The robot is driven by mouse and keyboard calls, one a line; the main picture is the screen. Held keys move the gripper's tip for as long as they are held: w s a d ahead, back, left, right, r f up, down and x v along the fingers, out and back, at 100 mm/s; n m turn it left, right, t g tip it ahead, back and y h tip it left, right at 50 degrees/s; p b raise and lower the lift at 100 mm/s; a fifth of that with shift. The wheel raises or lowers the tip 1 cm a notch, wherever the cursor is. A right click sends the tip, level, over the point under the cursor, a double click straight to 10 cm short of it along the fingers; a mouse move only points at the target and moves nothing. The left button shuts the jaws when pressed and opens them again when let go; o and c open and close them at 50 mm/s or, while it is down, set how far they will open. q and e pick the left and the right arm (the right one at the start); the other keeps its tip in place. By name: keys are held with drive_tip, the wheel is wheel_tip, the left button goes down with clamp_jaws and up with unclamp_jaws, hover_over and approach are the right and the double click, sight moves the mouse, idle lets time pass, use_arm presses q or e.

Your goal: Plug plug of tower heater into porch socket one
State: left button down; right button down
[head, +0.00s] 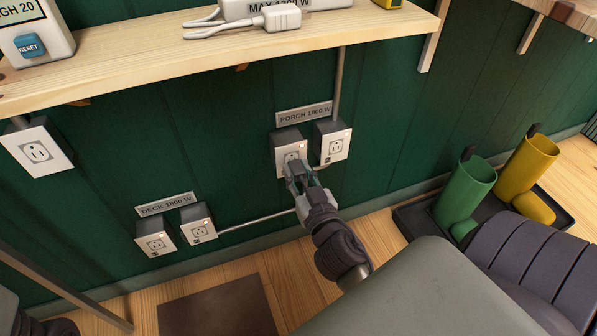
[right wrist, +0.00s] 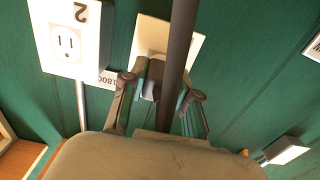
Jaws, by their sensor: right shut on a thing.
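My right gripper (head: 298,178) is at the face of porch socket one (head: 289,141), the left box of the pair under the "PORCH 1800 W" sign (head: 304,112). In the right wrist view its fingers (right wrist: 160,100) are shut on a small dark plug (right wrist: 151,80), right in front of the white socket plate (right wrist: 148,33). The fingers and a thick dark cord or bar hide much of the plug and plate. I cannot tell whether the prongs are in the slots. The tower heater is not recognisable here. My left gripper is not in view.
Porch socket two (head: 332,144) is close on the right, marked "2" in the wrist view (right wrist: 66,42). Two deck sockets (head: 155,243) are lower left. A wooden shelf (head: 150,60) with a power strip (head: 262,17) overhangs. Boots (head: 465,195) stand right on a dark tray (head: 412,222).

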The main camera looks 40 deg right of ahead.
sight(297, 167)
drive_tip(key=shift+w+d, duration=0.1)
drive_tip(key=shift+w, duration=0.25)
drive_tip(key=c, duration=0.8)
unclamp_jaws()
drive_tip(key=shift+o, duration=0.2)
wheel_tip(297, 167, up, 10)
drive_tip(key=shift+r, duration=0.1)
